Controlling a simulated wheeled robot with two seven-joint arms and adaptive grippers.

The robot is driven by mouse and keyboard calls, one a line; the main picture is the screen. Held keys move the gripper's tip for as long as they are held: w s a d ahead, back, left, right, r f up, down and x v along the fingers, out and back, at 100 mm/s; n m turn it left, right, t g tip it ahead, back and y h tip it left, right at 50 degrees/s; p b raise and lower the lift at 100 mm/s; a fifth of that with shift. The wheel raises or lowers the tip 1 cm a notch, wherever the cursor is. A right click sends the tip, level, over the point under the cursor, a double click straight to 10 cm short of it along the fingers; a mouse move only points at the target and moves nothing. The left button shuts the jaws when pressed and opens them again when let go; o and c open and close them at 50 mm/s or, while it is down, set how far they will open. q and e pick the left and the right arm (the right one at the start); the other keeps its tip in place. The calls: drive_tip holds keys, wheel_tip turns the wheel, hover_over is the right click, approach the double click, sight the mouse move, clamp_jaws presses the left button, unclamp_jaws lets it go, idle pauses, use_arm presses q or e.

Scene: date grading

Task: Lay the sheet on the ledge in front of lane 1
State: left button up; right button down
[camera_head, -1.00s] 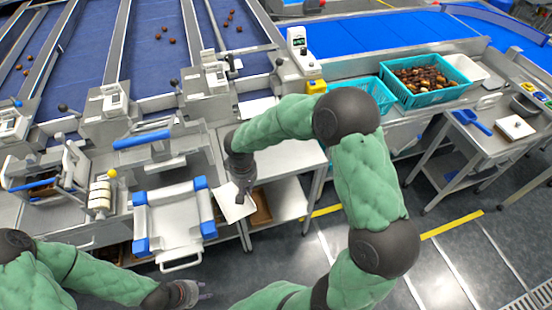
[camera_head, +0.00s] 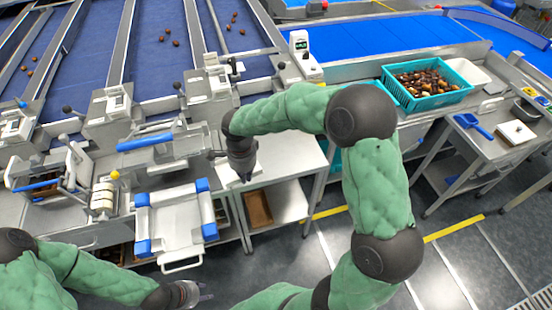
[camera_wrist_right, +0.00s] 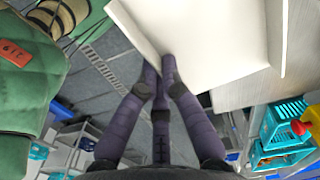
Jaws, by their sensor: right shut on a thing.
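My right gripper (camera_head: 243,174) is shut on a white sheet, pointing down just right of the blue-cornered frame. In the right wrist view the sheet (camera_wrist_right: 200,30) is large and pale, with its near edge between the fingertips (camera_wrist_right: 168,62). In the head view only a small part of the sheet (camera_head: 229,174) shows beside the gripper; the arm hides the rest. I cannot tell whether it touches the surface below. My left gripper (camera_head: 204,291) is open and empty at the bottom, over the floor. Blue sorting lanes (camera_head: 165,55) run at the back; no lane number is readable.
A metal frame with blue corners (camera_head: 174,220) stands left of my right gripper. A light tabletop (camera_head: 293,158) lies to its right, with a brown tray (camera_head: 257,208) on a shelf below. A teal crate of dates (camera_head: 427,98) stands further right.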

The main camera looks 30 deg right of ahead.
drive_tip(key=shift+w+d+r+m, duration=0.2)
drive_tip(key=shift+r+m, duration=0.2)
drive_tip(key=shift+m, duration=0.6)
drive_tip(key=w+d+f, duration=0.3)
drive_tip(key=d+f, duration=0.1)
drive_tip(key=d, duration=0.3)
drive_tip(key=b, duration=0.1)
hover_over(271, 173)
drive_tip(key=a, duration=0.1)
drive_tip(key=f, duration=0.4)
drive_tip(key=shift+s+f, duration=0.15)
drive_tip(key=shift+s, duration=0.05)
drive_tip(key=shift+w+d+f, duration=0.15)
drive_tip(key=shift+d+f, duration=0.25)
drive_tip(key=shift+f, duration=0.15)
drive_tip(key=shift+w+d+f+b, duration=0.15)
drive_tip(key=shift+f+b, duration=0.2)
drive_tip(key=shift+f, duration=1.35)
drive_tip(key=shift+f, duration=0.2)
drive_tip(key=c, duration=1.4)
unclamp_jaws()
